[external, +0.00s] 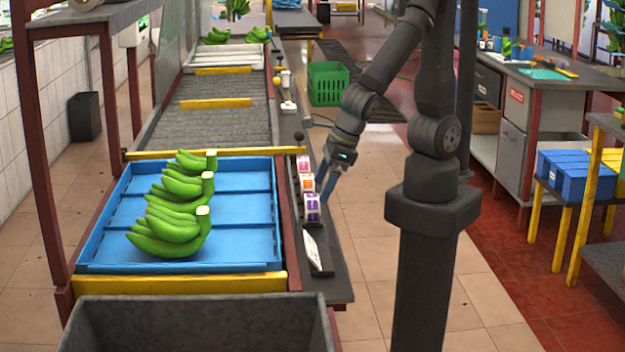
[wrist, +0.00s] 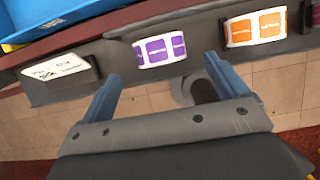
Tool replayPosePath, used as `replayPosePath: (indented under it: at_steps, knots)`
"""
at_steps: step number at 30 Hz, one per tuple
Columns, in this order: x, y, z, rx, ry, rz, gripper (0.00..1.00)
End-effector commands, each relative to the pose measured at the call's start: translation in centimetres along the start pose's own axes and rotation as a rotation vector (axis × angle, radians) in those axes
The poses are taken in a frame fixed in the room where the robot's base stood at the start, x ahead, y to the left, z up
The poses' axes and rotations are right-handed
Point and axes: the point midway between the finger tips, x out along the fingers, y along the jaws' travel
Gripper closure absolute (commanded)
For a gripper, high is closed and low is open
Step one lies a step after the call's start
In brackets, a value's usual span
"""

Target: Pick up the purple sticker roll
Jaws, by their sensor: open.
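The purple sticker roll (external: 312,208) is white with purple labels and stands on the narrow dark ledge beside the blue tray. It also shows in the wrist view (wrist: 161,50), ahead of my gripper and between the lines of its two fingers. My gripper (external: 325,192) is open and empty, close to the roll on its right side in the external view. In the wrist view its two blue fingers (wrist: 160,78) are spread wide, with the roll just beyond their tips. I cannot tell whether either finger touches it.
An orange sticker roll (external: 307,182) stands right behind the purple one, with a pink-red roll (external: 304,163) beyond. A white card holder (external: 316,252) stands nearer on the ledge. The blue tray (external: 106,222) with green banana bunches (external: 172,232) is to the left.

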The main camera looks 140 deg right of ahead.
Motion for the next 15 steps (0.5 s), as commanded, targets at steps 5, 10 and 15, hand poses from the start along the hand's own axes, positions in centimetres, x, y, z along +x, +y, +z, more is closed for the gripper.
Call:
replayPosePath:
  at_steps: [5, 10, 15]
  knots:
    - [1.1, 0.0, -0.1, -0.004, 0.002, -0.002, 0.09]
    - [2.0, 0.0, -0.1, -0.003, 0.002, -0.002, 0.09]
    - [3.8, -0.1, -0.1, -0.003, 0.004, -0.004, 0.09]
